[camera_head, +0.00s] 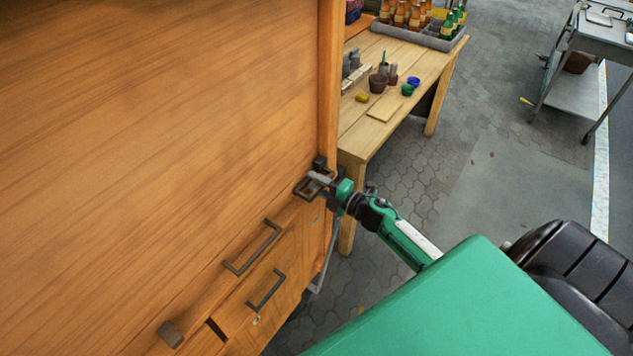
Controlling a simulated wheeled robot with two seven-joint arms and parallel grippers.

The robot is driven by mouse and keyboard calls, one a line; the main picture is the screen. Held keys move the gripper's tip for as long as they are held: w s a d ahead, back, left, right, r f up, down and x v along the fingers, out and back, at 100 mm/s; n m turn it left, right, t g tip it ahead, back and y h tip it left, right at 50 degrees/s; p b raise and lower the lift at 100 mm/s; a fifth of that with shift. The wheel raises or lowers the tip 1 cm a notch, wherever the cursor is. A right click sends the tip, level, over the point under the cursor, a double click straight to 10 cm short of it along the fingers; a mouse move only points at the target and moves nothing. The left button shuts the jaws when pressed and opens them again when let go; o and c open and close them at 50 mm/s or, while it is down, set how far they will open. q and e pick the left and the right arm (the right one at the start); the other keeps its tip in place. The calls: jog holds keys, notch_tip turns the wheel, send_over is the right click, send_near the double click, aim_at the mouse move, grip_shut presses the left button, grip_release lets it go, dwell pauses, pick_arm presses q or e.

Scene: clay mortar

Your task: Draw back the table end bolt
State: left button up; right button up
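A large orange-brown wooden piece (150,130) fills the left side, with dark metal fittings along its lower edge. At its right corner sits a small dark metal fitting (304,190), which looks like the end bolt. My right gripper (320,179) reaches in from the right and is right at this fitting, its tip overlapping it. The fingers are too small and too mixed with the dark metal to tell whether they are open or shut, or whether they touch the bolt. My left gripper is not in view.
Two dark bar handles (252,247) and a dark block (170,334) stick out along the wood's lower edge. A workbench (430,66) behind carries pots and a grey crate (407,35) of bottles. A metal cart (606,40) stands far right. Paved floor (500,110) between is mostly clear.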

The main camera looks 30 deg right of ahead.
aim_at(313, 200)
jog(key=shift+w+a, duration=0.1)
jog(key=shift+c, duration=0.5)
grip_shut()
jog(key=shift+s+a+f+p, duration=0.1)
jog(key=shift+s+a, duration=0.25)
jog(key=shift+a, duration=0.45)
jog(key=shift+s+a+r+p, duration=0.15)
jog(key=shift+s+a, duration=0.2)
jog(key=shift+a, duration=0.45)
jog(key=shift+s+a+f+p, duration=0.15)
jog(key=shift+s+a, duration=0.2)
jog(key=shift+a, duration=0.45)
jog(key=shift+c, duration=0.4)
grip_release()
jog(key=shift+o, duration=0.9)
jog(key=shift+a, duration=0.1)
